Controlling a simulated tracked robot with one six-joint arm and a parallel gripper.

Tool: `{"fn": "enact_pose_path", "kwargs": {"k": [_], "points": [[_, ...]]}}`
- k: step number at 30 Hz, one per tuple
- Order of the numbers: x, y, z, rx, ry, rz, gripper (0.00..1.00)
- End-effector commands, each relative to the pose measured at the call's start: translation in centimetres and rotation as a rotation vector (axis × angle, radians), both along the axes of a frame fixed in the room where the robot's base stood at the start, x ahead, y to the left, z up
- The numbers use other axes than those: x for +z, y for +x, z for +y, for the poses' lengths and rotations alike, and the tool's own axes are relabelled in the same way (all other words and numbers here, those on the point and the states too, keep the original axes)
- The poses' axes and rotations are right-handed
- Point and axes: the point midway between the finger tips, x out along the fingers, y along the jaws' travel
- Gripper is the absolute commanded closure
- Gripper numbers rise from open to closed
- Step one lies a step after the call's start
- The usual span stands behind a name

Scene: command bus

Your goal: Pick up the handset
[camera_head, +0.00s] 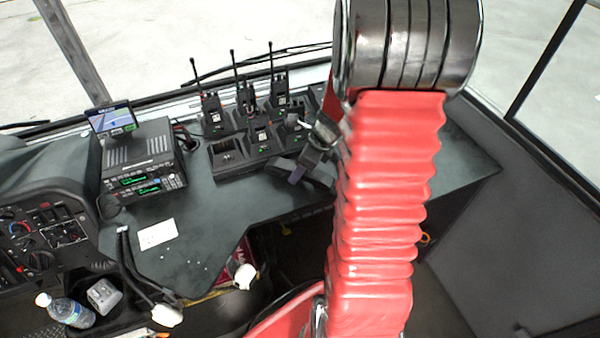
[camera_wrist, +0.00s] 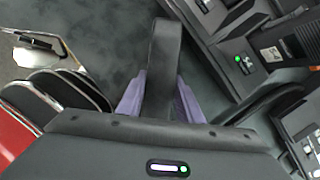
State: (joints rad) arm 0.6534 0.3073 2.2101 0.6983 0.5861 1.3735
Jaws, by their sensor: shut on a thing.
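A dark, slim, rounded handset (camera_wrist: 163,62) stands between the purple-tipped fingers of my gripper (camera_wrist: 158,98) in the wrist view. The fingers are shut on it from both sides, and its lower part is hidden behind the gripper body. In the head view my gripper (camera_head: 296,174) is low over the dark console, just in front of the radio charger. The dark handset is hard to tell apart from the gripper and the console there. I cannot tell whether it still touches the console.
Several black radios with antennas, one of them a radio (camera_head: 212,112), stand in a charger (camera_head: 240,165) with an open slot at its front left. A radio set with a screen (camera_head: 140,160) is to the left. White paper (camera_head: 157,233) lies on the console (camera_head: 205,215). A bottle (camera_head: 72,312) is lower left.

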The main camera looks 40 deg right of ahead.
Motion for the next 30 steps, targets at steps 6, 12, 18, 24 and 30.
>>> {"fn": "enact_pose_path", "kwargs": {"k": [6, 12, 18, 24, 30], "points": [[3.4, 0.1, -0.1, 0.000, -0.004, -0.004, 0.98], [6.7, 0.1, -0.1, 0.000, -0.004, -0.004, 0.98], [8.4, 0.0, -0.1, -0.002, -0.001, -0.001, 0.98], [8.6, 0.0, 0.0, -0.001, -0.001, 0.001, 0.98], [8.6, 0.0, -0.1, -0.001, -0.001, 0.001, 0.98]]}}
